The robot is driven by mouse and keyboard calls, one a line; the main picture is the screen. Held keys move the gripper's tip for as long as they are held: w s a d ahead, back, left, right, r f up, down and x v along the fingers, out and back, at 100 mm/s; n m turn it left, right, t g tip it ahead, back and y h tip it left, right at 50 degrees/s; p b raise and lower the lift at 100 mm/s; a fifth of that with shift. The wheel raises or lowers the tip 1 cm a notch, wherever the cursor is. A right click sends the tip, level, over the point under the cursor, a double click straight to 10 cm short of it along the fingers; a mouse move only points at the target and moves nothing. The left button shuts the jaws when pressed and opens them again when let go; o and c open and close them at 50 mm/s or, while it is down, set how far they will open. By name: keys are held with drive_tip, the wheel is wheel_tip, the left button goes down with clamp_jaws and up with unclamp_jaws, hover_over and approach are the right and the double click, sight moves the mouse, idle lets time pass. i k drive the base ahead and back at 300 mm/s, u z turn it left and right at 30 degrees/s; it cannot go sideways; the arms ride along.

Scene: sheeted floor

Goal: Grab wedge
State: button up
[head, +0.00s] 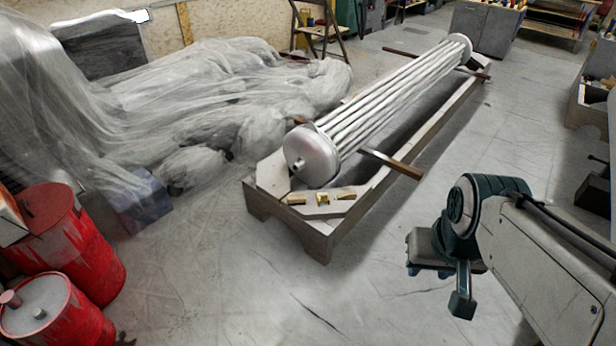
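Small wooden wedge-like blocks sit on the near end of a long grey trough-like stand: one on the left (296,198) and one on the right (346,193). A small yellow piece (322,199) lies between them. Which of these is the wedge, I cannot tell. My arm reaches in from the lower right. My gripper (430,270) is to the right of the stand, apart from the blocks, with its end pointing down. Its fingers are small, dark and partly hidden, so their opening is unclear.
The stand (290,228) carries a long metal tube bundle (385,95) with round end plates. A wooden bar (392,163) juts out from its right side. Red drums (75,245) stand at lower left. Plastic sheeting (200,90) covers a heap behind. The floor before the stand is clear.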

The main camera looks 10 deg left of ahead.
sight(349, 195)
drive_tip(key=u, duration=0.2)
drive_tip(key=k, duration=0.55)
drive_tip(key=u, duration=0.6)
drive_tip(key=i, duration=0.85)
drive_tip(key=u, duration=0.35)
drive_tip(key=i, duration=1.35)
drive_tip(key=z, duration=1.35)
drive_tip(key=i, duration=0.9)
drive_tip(key=z, duration=0.85)
